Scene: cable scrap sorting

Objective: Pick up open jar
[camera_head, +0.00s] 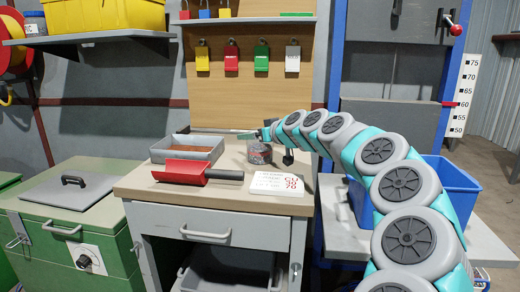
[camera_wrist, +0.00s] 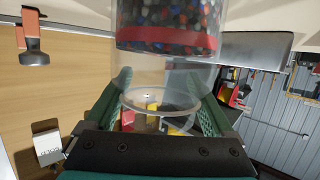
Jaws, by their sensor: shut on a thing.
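The open jar (camera_head: 259,153) is clear and holds dark mixed-colour granules, with a red band around it. It is at the back right of the workbench (camera_head: 135,185). In the wrist view the jar (camera_wrist: 165,40) fills the top middle, with its clear, open rim towards the camera. My gripper (camera_wrist: 168,80) is shut on the jar, with one green finger on each side of its clear upper wall. In the head view my gripper is mostly hidden by my arm at the jar's top. I cannot tell whether the jar's base touches the bench.
A grey tray (camera_head: 158,156) of brown material, a red scoop (camera_head: 181,171) with a dark handle and a white label card (camera_head: 277,184) lie left and in front of the jar. A blue bin (camera_head: 455,180) stands right, partly behind my arm.

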